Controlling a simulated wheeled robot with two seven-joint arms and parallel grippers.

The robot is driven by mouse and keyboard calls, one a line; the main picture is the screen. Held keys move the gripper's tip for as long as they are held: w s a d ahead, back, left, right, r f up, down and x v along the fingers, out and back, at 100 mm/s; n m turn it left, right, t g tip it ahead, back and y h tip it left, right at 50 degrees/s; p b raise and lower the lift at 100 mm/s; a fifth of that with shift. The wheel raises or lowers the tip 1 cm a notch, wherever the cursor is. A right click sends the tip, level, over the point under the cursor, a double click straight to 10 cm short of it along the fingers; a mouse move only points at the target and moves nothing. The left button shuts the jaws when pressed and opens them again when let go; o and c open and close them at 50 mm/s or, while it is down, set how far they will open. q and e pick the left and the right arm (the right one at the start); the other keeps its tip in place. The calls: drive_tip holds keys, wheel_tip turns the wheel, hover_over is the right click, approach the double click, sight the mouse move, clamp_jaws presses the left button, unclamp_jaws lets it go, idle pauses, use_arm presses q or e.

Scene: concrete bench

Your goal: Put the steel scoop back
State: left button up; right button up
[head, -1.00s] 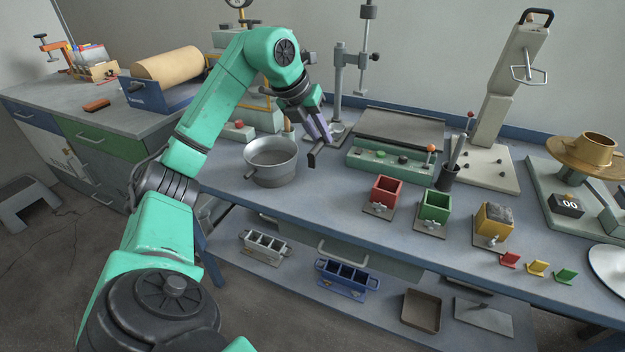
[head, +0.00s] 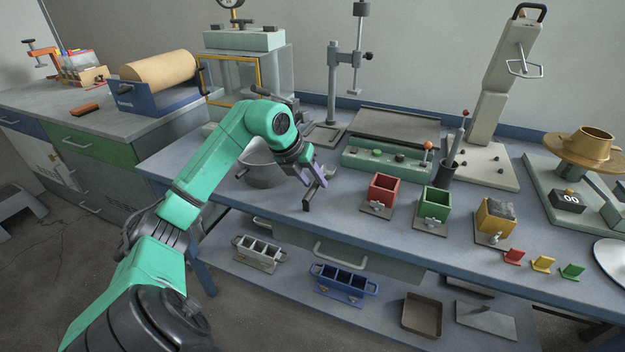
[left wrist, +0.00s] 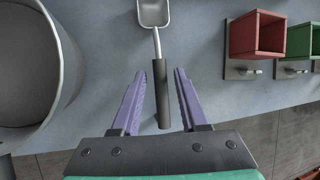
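The steel scoop (left wrist: 153,14) shows in the left wrist view, its pan at the top and its black handle (left wrist: 160,95) pointing down toward my palm. My left gripper (left wrist: 160,75) is open, its purple fingers apart with a gap on each side of the handle. I cannot tell whether the handle is between the fingers or just below them. In the head view my left gripper (head: 314,188) is low over the front of the bench, between the metal pot and the red bin. My right gripper is not in view.
The metal pot (head: 262,170) stands left of my gripper, close to it. The red bin (head: 383,189), green bin (head: 434,201) and yellow bin (head: 495,217) stand to the right. A grey-topped device (head: 395,133) is behind. The bench's front edge is close.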

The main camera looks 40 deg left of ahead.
use_arm(q)
drive_tip(key=shift+r, duration=0.2)
drive_tip(key=v, duration=1.2)
